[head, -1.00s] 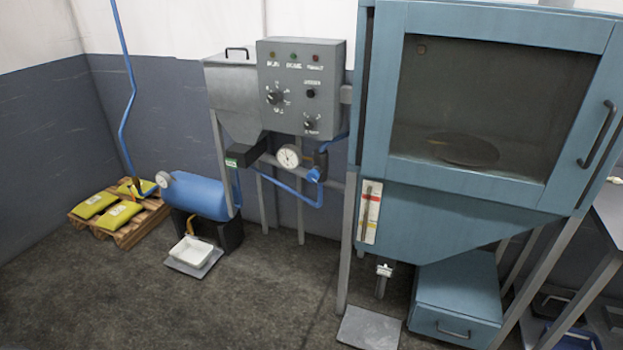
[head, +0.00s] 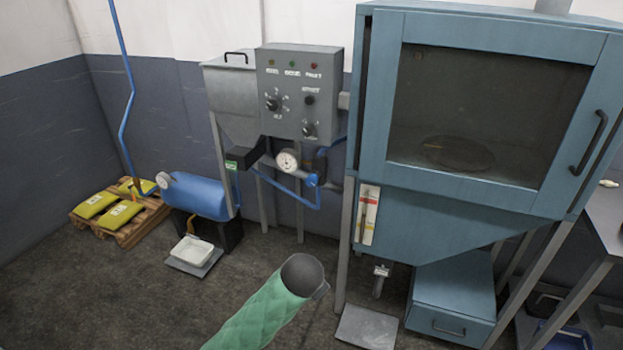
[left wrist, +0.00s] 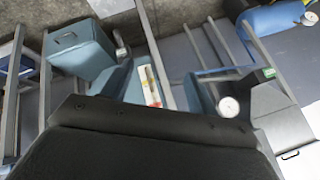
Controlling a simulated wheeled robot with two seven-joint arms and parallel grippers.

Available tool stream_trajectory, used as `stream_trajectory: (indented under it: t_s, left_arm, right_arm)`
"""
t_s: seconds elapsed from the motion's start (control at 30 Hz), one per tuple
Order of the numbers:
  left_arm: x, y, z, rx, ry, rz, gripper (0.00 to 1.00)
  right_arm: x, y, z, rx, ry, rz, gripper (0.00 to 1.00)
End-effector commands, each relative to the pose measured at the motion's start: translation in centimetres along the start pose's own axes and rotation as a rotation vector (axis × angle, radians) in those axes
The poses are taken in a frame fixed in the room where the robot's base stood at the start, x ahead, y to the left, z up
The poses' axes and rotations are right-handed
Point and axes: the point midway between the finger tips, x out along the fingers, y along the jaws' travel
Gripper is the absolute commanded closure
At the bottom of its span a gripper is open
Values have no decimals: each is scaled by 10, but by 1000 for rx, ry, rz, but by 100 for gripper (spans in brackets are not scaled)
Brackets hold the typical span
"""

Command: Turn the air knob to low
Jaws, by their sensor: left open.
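The grey control panel (head: 297,90) hangs on the stand left of the blue cabinet. It has a larger dark knob (head: 272,103) at left, a small dark knob or button (head: 309,100) at right and another dark knob (head: 309,129) below it. The labels are too small to read, so I cannot tell which is the air knob. The dark body of my left gripper (left wrist: 140,140) fills the bottom of the left wrist view, with nothing seen held. Its fingertips are not distinct. My right gripper is not in view.
The blue cabinet (head: 372,110) with a window stands right of the panel. A round gauge (head: 288,160) and blue pipes are under the panel. A blue tank (head: 200,196) and a pallet (head: 128,228) with yellow bags are at left.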

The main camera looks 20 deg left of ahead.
Motion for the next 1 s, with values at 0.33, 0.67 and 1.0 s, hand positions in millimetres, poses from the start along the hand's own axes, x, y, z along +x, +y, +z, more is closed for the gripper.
stream_trajectory:
  t_s: [0.33,0.67,1.0]
  left_arm:
    - [38,-127,-99,241,95,-360,41]
    - [82,-235,-153,696,108,-709,41]
    - [155,-258,-148,1368,36,-938,41]
  right_arm:
    - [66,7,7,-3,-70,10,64]
    - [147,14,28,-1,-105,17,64]
    - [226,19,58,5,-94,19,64]
